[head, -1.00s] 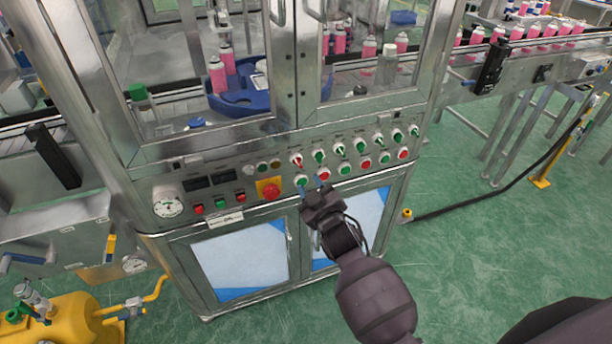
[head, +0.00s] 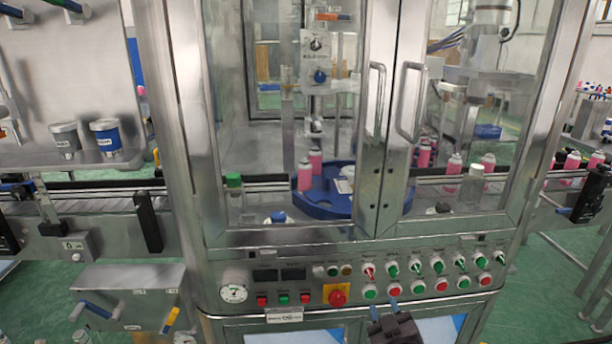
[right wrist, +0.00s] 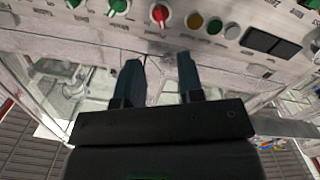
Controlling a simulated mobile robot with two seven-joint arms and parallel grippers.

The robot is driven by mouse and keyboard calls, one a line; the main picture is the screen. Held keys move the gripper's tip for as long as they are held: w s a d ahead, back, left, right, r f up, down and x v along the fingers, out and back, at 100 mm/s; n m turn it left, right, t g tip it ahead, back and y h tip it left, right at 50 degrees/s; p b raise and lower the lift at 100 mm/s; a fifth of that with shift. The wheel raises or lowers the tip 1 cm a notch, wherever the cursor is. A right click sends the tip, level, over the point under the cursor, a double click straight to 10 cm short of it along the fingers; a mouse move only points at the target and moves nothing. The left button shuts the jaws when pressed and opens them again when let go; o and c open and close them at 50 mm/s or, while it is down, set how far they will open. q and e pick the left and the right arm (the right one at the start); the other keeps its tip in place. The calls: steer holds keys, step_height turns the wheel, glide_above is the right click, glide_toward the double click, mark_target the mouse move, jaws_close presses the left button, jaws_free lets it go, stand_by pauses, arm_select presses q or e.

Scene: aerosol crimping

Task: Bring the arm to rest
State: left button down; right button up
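A red selector switch (right wrist: 160,14) shows above the gap between the fingertips. I cannot tell the exact distance from the fingertips to the panel. My left gripper is in neither view.
The glazed machine has two door handles (head: 412,101). Its panel carries a red emergency stop (head: 337,297), several buttons and a gauge (head: 233,293). Pink cans (head: 304,175) stand behind the glass near a blue fixture (head: 325,204). A conveyor runs along both sides.

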steer(key=s+d+f+m+g, duration=0.1)
steer(key=s+f, duration=0.3)
steer(key=s, duration=0.5)
steer(key=s+d+f+m+g, duration=0.1)
steer(key=s+d+f+g, duration=0.2)
steer(key=s, duration=0.6)
steer(key=s+d+f+m+g, duration=0.2)
steer(key=s+f, duration=0.4)
steer(key=s, duration=0.3)
steer(key=shift+s+d+f+h, duration=0.25)
steer(key=shift+d+h, duration=0.05)
steer(key=shift+d, duration=0.4)
